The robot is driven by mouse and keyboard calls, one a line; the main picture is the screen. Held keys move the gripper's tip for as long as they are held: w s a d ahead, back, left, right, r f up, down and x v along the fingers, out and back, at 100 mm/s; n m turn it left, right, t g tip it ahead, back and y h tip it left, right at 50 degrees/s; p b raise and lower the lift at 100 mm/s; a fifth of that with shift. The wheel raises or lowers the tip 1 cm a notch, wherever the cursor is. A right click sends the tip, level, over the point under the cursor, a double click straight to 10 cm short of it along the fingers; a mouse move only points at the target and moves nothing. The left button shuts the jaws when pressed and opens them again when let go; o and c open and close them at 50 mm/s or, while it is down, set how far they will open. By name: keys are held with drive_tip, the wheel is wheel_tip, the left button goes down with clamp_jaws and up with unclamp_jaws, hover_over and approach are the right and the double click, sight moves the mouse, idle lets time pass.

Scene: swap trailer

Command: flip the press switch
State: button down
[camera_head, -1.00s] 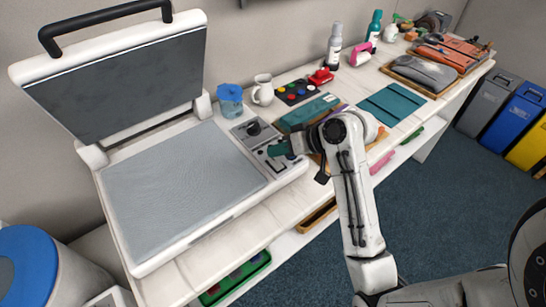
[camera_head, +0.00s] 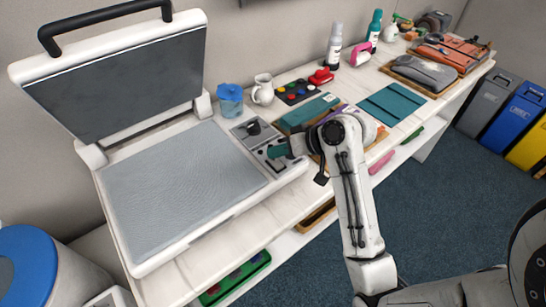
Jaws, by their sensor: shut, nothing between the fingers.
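The press (camera_head: 178,188) stands open on the left of the bench, with its dark lid (camera_head: 120,88) raised and its black handle (camera_head: 105,22) on top. Its grey control panel (camera_head: 243,129) is at the right side of the press and carries a dark knob (camera_head: 253,128). The switch cannot be told apart; small dark parts show beside my fingers. Whether the fingers touch the panel cannot be told.
A blue-lidded jar (camera_head: 230,99), a white pitcher (camera_head: 263,90) and a paint palette (camera_head: 297,91) stand behind the panel. Teal sheets (camera_head: 392,104) lie to the right. A green tray (camera_head: 236,279) is on the shelf below. Blue floor (camera_head: 440,215) is open at right.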

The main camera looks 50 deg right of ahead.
sight(280, 162)
idle(0.4)
drive_tip(key=shift+s+r+p, duration=0.1)
drive_tip(key=shift+r+p, duration=0.6)
drive_tip(key=shift+p, duration=0.3)
drive_tip(key=r+p, duration=0.5)
drive_tip(key=shift+s+a, duration=0.15)
drive_tip(key=shift+s, duration=0.15)
